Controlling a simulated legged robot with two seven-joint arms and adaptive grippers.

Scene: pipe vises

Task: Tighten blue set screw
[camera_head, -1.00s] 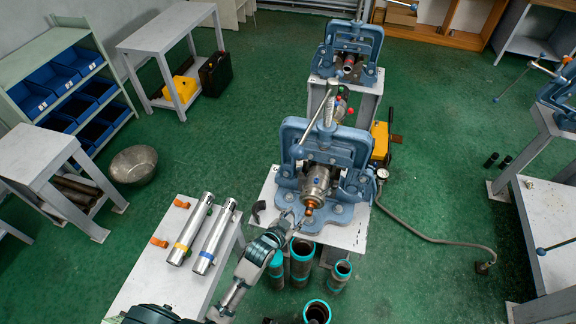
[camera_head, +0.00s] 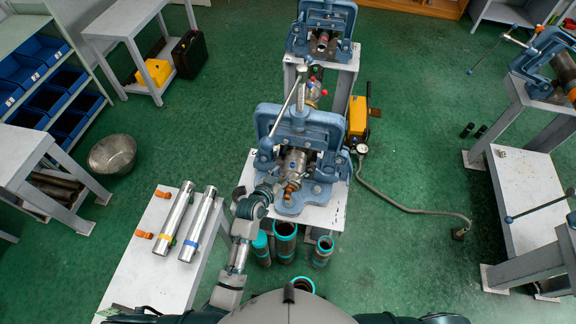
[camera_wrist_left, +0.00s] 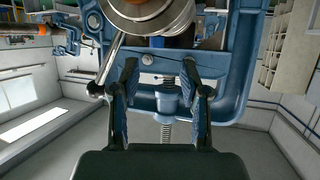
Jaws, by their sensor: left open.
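A steel fitting (camera_head: 294,164) with an orange end sits in the near blue pipe vise (camera_head: 300,120). A small blue spot, likely the blue set screw (camera_head: 290,162), shows on the fitting. In the left wrist view, the fitting (camera_wrist_left: 150,15) fills the top, with a small blue piece (camera_wrist_left: 157,42) below it, beyond the fingers. My left gripper (camera_head: 270,189) is beside the fitting's lower left. In the wrist view, my left gripper (camera_wrist_left: 160,72) is open with nothing between its fingers. Whether it touches the screw cannot be told. My right gripper is out of view.
A white table (camera_head: 150,265) at left holds two silver pipes (camera_head: 175,217) and orange pieces. Several teal-rimmed pipes (camera_head: 285,240) stand below the vise. A second vise (camera_head: 322,30) is behind. A hose (camera_head: 410,205) lies on the floor at right.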

